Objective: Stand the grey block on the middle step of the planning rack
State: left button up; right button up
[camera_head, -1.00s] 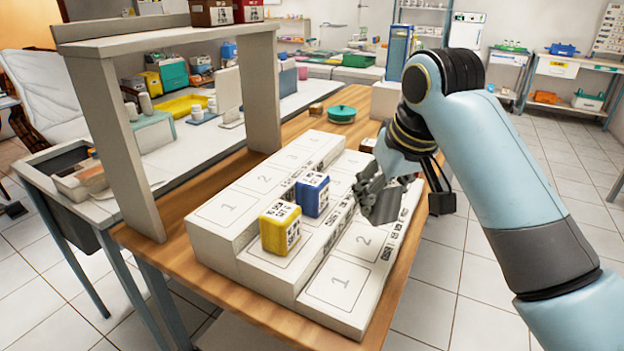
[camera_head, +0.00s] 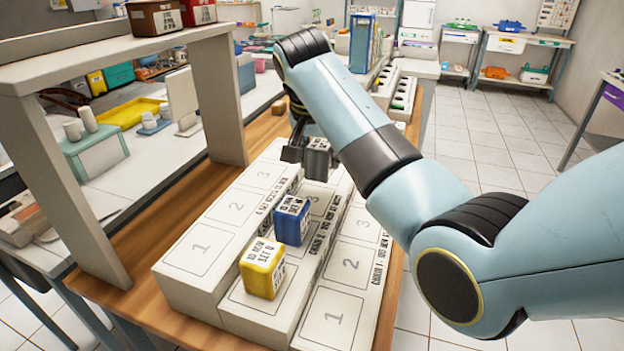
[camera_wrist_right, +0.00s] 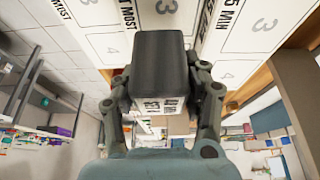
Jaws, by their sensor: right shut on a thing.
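The planning rack (camera_head: 213,262) is a white stair of three steps with numbered squares, on a wooden table. On its middle step a yellow block (camera_head: 262,268) stands on square 1 and a blue block (camera_head: 291,221) on square 2. My right gripper (camera_head: 304,152) is at the far end of the rack, shut on the grey block (camera_head: 318,160). In the wrist view the dark grey block (camera_wrist_right: 160,62) sits between both fingers (camera_wrist_right: 165,100), with rack squares 3 and 4 around it. I cannot tell whether it touches the step. My left gripper is not in view.
A grey shelf frame (camera_head: 220,100) stands left of the rack, with a brown box (camera_head: 154,17) and a red box (camera_head: 198,11) on top. White trays with dark round holes (camera_head: 402,95) lie beyond the rack. My right arm covers part of the lowest step.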

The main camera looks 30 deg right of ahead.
aim_at(313, 179)
jog(key=shift+s+a+f, duration=0.15)
jog(key=shift+a+f, duration=0.4)
jog(key=shift+a, duration=0.25)
jog(key=shift+f, duration=2.05)
jog(key=shift+f, duration=0.1)
jog(key=o, duration=0.9)
jog(key=v, duration=1.2)
jog(key=shift+a, duration=0.1)
